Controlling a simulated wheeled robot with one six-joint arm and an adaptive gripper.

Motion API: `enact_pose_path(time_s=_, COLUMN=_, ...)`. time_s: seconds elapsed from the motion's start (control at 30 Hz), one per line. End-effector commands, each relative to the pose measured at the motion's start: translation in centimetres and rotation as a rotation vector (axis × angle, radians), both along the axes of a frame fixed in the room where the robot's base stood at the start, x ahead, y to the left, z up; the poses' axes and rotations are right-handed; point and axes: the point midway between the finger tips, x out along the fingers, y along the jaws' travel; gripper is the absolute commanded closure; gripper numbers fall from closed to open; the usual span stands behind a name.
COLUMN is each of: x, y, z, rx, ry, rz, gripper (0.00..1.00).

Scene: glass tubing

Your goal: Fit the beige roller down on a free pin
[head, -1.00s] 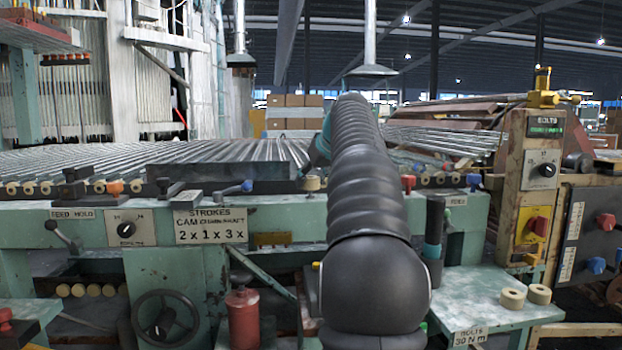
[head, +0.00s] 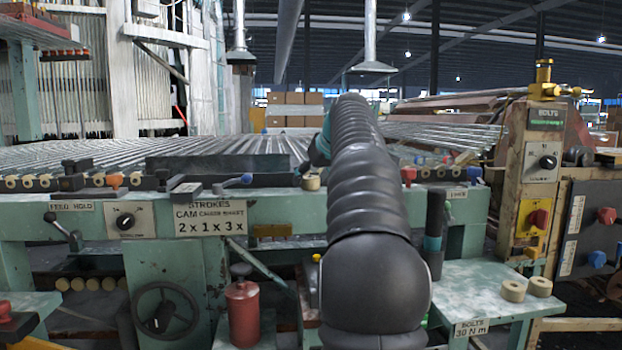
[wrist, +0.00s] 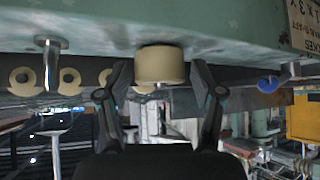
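A beige roller (wrist: 160,66) is between the two fingers of my gripper (wrist: 160,70) in the wrist view, which looks upside down. A gap shows on each side of the roller, so the fingers are open around it. Its far end is against or very near the green beam (wrist: 200,22); I cannot tell if it touches. In the head view the roller (head: 311,182) shows at the beam's edge left of my arm; my gripper is hidden there. A bare metal pin (wrist: 50,62) stands on the beam to the left in the wrist view.
Several beige rollers (head: 28,182) line the dark rail at left. Two more rollers (head: 513,291) lie on the green side table (head: 470,300). A blue-handled lever (wrist: 270,83) is right of the gripper in the wrist view. A dark block (head: 220,165) lies behind the beam.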

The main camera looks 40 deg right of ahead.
Motion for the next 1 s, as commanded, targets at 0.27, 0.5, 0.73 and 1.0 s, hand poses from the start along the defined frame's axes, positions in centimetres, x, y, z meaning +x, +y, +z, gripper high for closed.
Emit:
enact_pose_path(time_s=0.27, x=0.0, y=0.0, z=0.0, rx=0.000, ry=0.000, rz=0.000, gripper=0.25)
enact_pose_path(time_s=0.5, x=-1.3, y=0.2, z=1.4, rx=-0.001, ry=-0.001, rz=-0.001, gripper=0.25)
enact_pose_path(time_s=0.73, x=-4.5, y=0.6, z=4.6, rx=-0.003, ry=-0.003, rz=-0.003, gripper=0.25)
enact_pose_path(time_s=1.0, x=-7.5, y=1.1, z=7.6, rx=-0.001, ry=-0.002, rz=-0.002, gripper=0.25)
